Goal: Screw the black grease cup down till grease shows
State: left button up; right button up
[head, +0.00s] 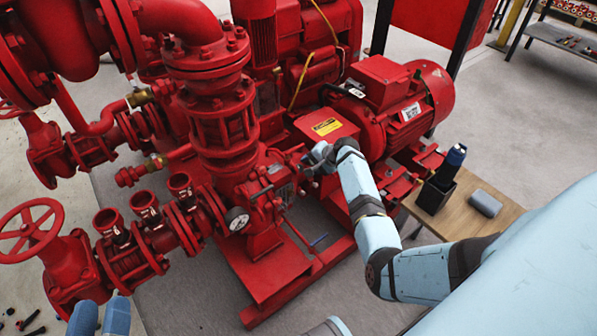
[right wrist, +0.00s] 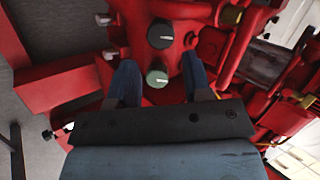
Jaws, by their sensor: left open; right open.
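The black grease cup (right wrist: 160,33), a round cap with a pale mark, stands on the red pump in the right wrist view. I cannot tell whether the fingers touch anything. In the head view the right gripper (head: 314,160) is at the pump housing; the caps cannot be made out there. My left gripper (head: 101,316) is open and empty at the bottom left.
A wooden bench (head: 478,220) at right carries a black holder (head: 435,195) and a grey cylinder (head: 485,204).

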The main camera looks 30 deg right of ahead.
aim_at(300, 167)
jog(key=b+x, duration=0.2)
jog(key=x, duration=0.3)
pick_arm(q)
jog(key=shift+d+f+h, duration=0.4)
jog(key=shift+f+h, duration=0.1)
jog(key=shift+f, duration=0.05)
pick_arm(e)
jog(key=shift+x, duration=0.8)
jog(key=shift+r, duration=0.1)
jog(key=c, duration=0.7)
